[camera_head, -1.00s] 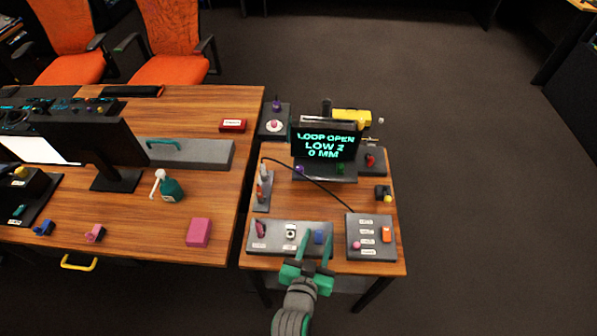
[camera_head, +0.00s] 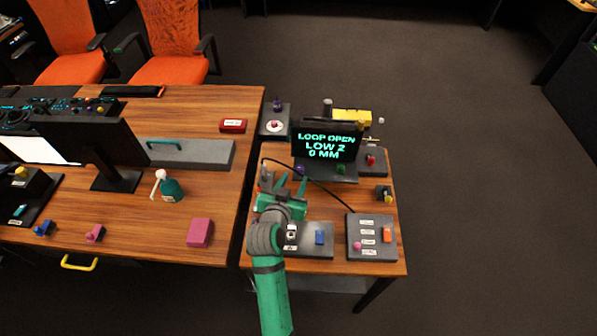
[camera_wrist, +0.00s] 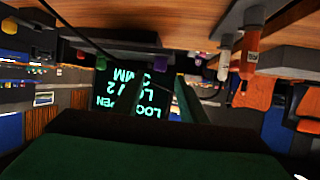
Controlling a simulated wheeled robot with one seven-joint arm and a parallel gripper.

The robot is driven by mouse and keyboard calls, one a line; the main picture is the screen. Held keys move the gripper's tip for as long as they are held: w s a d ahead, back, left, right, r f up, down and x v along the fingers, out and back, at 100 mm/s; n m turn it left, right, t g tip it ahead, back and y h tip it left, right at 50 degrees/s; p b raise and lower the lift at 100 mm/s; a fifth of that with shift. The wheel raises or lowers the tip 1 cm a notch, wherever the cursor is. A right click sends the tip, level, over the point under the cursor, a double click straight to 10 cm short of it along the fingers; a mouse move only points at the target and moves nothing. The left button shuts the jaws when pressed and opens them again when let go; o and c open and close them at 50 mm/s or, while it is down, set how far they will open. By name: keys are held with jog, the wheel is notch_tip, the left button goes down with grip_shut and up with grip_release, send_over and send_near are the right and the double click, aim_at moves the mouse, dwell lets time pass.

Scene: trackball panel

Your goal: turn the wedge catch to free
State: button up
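My gripper (camera_head: 290,182) is above the left part of the small table (camera_head: 374,205), short of the screen. Its two green fingers are spread, with nothing seen between them; they also show in the wrist view (camera_wrist: 156,95). I cannot tell which control is the wedge catch. The front grey panel (camera_head: 325,247) shows a white control (camera_head: 291,231) and a blue one (camera_head: 320,237); its left end is hidden by my arm. In the wrist view, an orange-red part (camera_wrist: 251,50) and a whitish part (camera_wrist: 226,50), both labelled, stand right of the fingers.
The screen (camera_head: 325,146) reads LOOP OPEN, LOW 2, 0 MM. A dark cable curves across the tabletop to a grey box (camera_head: 371,244) with an orange switch (camera_head: 387,235). A larger desk (camera_head: 215,185) stands left, bearing a pink block (camera_head: 199,232) and a green spray bottle (camera_head: 170,188).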

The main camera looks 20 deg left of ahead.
aim_at(299, 170)
jog(key=shift+x, duration=3.2)
grip_shut()
